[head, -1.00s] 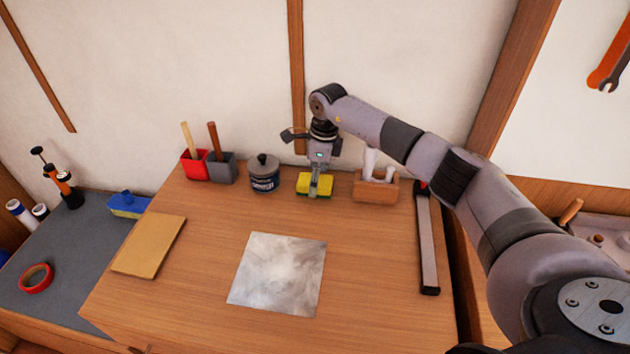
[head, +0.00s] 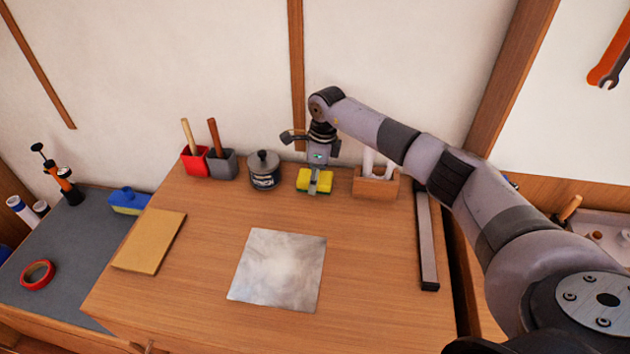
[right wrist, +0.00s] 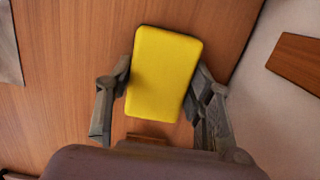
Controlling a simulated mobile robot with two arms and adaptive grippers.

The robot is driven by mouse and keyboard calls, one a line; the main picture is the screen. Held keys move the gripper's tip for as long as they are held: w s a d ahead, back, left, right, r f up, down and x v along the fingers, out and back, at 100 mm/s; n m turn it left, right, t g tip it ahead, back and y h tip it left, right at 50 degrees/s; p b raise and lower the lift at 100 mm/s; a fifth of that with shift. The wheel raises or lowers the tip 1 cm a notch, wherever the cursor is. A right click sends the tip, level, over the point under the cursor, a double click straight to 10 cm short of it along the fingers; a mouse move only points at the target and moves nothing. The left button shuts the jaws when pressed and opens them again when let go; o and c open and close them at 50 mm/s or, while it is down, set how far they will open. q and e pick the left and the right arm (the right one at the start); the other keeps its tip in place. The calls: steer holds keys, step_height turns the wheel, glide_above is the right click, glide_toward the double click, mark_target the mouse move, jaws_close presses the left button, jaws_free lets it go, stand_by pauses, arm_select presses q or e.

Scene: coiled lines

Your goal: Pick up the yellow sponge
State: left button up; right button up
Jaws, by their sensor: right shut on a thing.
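The yellow sponge (head: 303,185) is at the back of the wooden table, with a darker lower layer in the head view. My right gripper (head: 315,187) comes down over it from above and is shut on it. In the right wrist view the sponge (right wrist: 165,75) sits between the two fingers of the right gripper (right wrist: 160,88), one at each side. I cannot tell whether the sponge is clear of the table top. My left gripper is not in view.
A dark tin (head: 263,172) stands left of the sponge, and a wooden box (head: 376,190) with white items stands close on its right. Red (head: 195,162) and grey (head: 222,165) holders stand further left. A metal sheet (head: 278,270) lies in front. The wall is close behind.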

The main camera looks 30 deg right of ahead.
steer(key=shift+r, duration=0.15)
step_height(320, 180, up, 20)
steer(key=b, duration=0.3)
stand_by(0.4)
steer(key=o, duration=0.4)
steer(key=c, duration=0.5)
steer(key=shift+f, duration=0.25)
